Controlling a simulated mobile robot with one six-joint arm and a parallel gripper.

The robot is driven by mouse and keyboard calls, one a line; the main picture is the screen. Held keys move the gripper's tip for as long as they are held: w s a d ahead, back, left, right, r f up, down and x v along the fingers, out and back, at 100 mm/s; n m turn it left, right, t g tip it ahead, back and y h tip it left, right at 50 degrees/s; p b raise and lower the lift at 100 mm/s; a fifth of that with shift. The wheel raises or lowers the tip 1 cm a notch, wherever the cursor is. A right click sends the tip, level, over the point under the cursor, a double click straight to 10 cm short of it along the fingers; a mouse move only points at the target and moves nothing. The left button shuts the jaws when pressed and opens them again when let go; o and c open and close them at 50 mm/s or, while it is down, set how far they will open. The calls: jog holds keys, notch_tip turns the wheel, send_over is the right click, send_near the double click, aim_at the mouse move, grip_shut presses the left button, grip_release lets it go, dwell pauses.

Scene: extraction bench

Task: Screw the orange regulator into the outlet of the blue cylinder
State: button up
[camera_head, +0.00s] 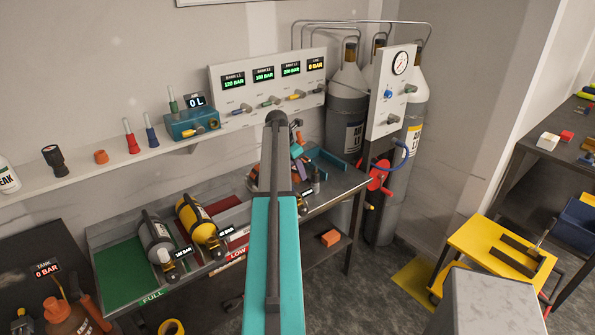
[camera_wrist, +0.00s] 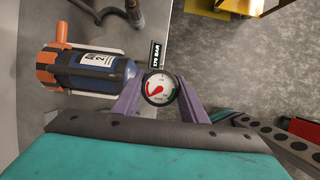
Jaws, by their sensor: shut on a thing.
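In the wrist view the blue cylinder (camera_wrist: 95,71) lies sideways in the picture, with a white label and orange parts around its far-left end. My gripper (camera_wrist: 158,92) has its two purple fingers shut on a regulator, whose round white gauge (camera_wrist: 158,88) with a red needle faces the camera. The gauge sits right by the cylinder's right end. The regulator's orange body and the joint with the outlet are hidden, so I cannot tell whether they are threaded together.
A small display (camera_wrist: 155,53) stands beside the cylinder's end in the wrist view. In the head view, a grey and a yellow cylinder (camera_head: 197,219) lie on the bench at left.

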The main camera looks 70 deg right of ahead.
aim_at(295, 183)
jog(key=shift+f+b, duration=0.75)
jog(key=shift+f, duration=2.1)
jog(key=shift+p, duration=0.5)
dwell(0.6)
jog(key=shift+f+b, duration=0.4)
jog(key=shift+f, duration=0.85)
dwell(0.4)
jog(key=shift+m, duration=0.3)
jog(key=m+g+y+p, duration=0.1)
jog(key=m, duration=0.3)
jog(key=shift+w+d, duration=0.1)
jog(key=shift+m+g+y+p, duration=0.3)
jog(key=shift+m+y+p, duration=0.4)
jog(key=shift+m, duration=1.5)
